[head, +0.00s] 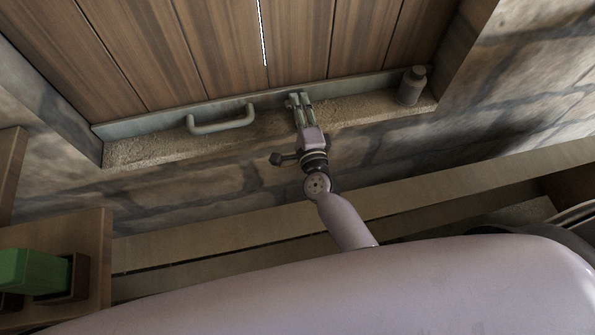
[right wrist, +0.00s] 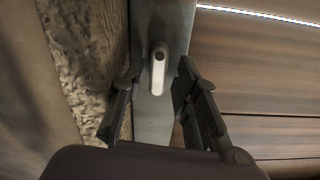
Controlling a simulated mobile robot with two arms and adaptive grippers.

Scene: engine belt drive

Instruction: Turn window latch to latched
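The window latch (right wrist: 158,72) is a small pale metal lever with a dark pivot at one end, on the grey lower rail of the shutter (right wrist: 165,18). In the right wrist view it lies lengthwise along the rail. My right gripper (head: 299,99) is at the rail in the head view and mostly hides the latch there. In the right wrist view its fingers (right wrist: 157,84) are spread, one on each side of the latch, with gaps showing on both sides. My left gripper is not in view.
A grey pull handle (head: 221,122) is on the rail, left of my right gripper. A small grey bottle (head: 411,86) stands on the stone sill (head: 150,150) to the right. A green block (head: 35,271) sits on a wooden shelf (head: 88,240) at lower left.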

